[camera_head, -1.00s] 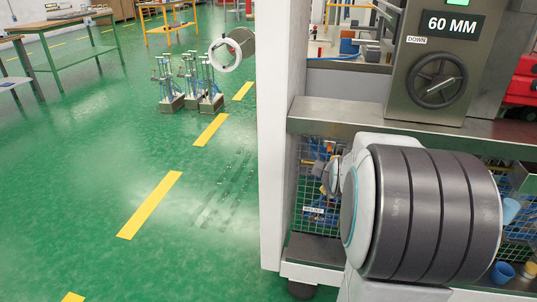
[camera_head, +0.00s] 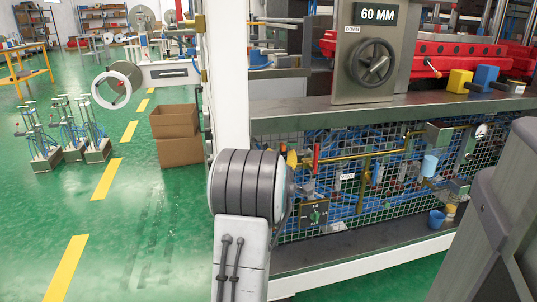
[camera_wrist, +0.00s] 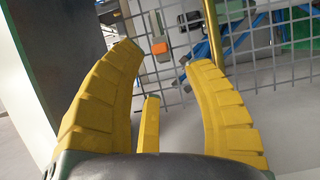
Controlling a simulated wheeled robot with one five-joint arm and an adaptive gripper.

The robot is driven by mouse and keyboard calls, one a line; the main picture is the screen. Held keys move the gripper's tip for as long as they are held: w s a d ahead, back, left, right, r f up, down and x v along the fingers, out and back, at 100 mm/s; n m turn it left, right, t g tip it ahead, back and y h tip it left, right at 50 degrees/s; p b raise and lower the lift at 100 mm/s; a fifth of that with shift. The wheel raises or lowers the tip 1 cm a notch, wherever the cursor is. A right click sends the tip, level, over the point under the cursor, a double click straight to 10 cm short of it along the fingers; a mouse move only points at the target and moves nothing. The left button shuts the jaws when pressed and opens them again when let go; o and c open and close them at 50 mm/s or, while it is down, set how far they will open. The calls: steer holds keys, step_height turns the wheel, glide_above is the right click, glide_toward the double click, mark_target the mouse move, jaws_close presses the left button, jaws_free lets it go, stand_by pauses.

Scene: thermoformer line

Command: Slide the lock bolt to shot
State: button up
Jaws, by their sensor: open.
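My gripper (camera_wrist: 165,58) is open in the wrist view, its yellow fingers spread with nothing between them. It faces a wire mesh guard (camera_wrist: 290,70). A small orange-ended part (camera_wrist: 160,47) on a grey body shows at the mesh, just beyond the fingertips; I cannot tell whether it is the lock bolt. In the head view, the mesh guard (camera_head: 390,196) runs along the machine's lower front. No lock bolt can be made out for sure there.
A grey post (camera_wrist: 65,60) stands close to the left finger. A handwheel (camera_head: 372,62) sits under a 60 MM sign above the machine's ledge (camera_head: 300,116). A white upright (camera_head: 229,80) bounds the machine on the left. Cardboard boxes (camera_head: 180,152) stand on the floor beyond.

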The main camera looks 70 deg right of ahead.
mark_target(282, 149)
steer(key=shift+b+x, duration=1.2)
steer(key=shift+x, duration=2.25)
jaws_close()
